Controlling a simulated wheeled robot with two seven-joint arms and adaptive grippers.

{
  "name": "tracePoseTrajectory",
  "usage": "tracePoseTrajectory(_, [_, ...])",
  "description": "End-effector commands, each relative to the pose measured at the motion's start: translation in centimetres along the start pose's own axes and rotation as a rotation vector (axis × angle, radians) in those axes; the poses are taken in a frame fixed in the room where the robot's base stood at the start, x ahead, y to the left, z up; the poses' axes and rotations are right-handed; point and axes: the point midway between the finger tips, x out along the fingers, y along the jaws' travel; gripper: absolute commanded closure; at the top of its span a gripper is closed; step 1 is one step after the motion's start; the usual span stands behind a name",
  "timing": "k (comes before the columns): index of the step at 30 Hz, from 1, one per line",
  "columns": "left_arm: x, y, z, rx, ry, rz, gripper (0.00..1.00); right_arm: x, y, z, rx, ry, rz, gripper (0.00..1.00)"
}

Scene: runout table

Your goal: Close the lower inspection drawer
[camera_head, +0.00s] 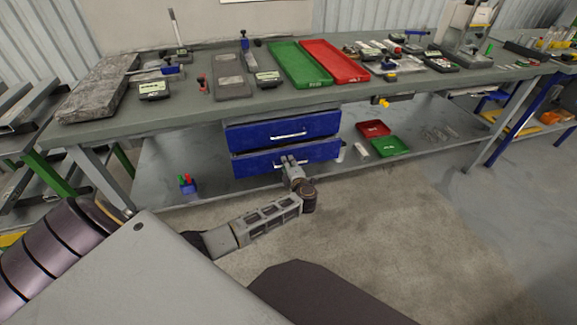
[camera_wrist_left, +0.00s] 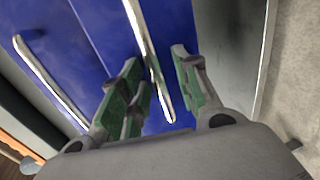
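The lower inspection drawer (camera_head: 247,165) is a blue front with a pale bar handle, under the bench. It appears to stand slightly out from the cabinet; how far is hard to tell. My left gripper (camera_head: 290,160) is at its handle, partly covering it. In the left wrist view the lower drawer's handle (camera_wrist_left: 144,35) runs between the spread green-padded fingers of my left gripper (camera_wrist_left: 158,95). The fingers are open; whether either touches the handle is unclear. The upper drawer (camera_head: 255,132) is directly above, and its handle (camera_wrist_left: 45,75) also shows in the wrist view. My right gripper is out of view.
The workbench top (camera_head: 200,110) overhangs the drawers and carries trays and tools. On the lower shelf are a red bin (camera_head: 373,128) and a green bin (camera_head: 390,146) to the right, and a small blue holder (camera_head: 187,186) to the left. Floor in front is clear.

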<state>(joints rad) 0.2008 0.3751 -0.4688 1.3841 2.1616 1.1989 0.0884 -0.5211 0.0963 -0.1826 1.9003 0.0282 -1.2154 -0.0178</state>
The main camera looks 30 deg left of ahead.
Motion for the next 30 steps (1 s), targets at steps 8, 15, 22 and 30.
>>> tracePoseTrajectory(8, [-0.02,0.00,0.01,0.000,0.000,0.000,0.78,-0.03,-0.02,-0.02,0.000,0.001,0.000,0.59])
tracePoseTrajectory(15, [-0.04,-0.02,0.01,0.000,0.000,0.000,1.00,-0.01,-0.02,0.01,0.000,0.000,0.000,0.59])
tracePoseTrajectory(22, [-0.05,-0.06,0.00,0.000,0.000,-0.001,1.00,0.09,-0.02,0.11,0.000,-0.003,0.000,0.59])
tracePoseTrajectory(30, [0.47,0.53,0.14,-0.007,0.002,0.006,1.00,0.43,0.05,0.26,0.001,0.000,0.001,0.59])
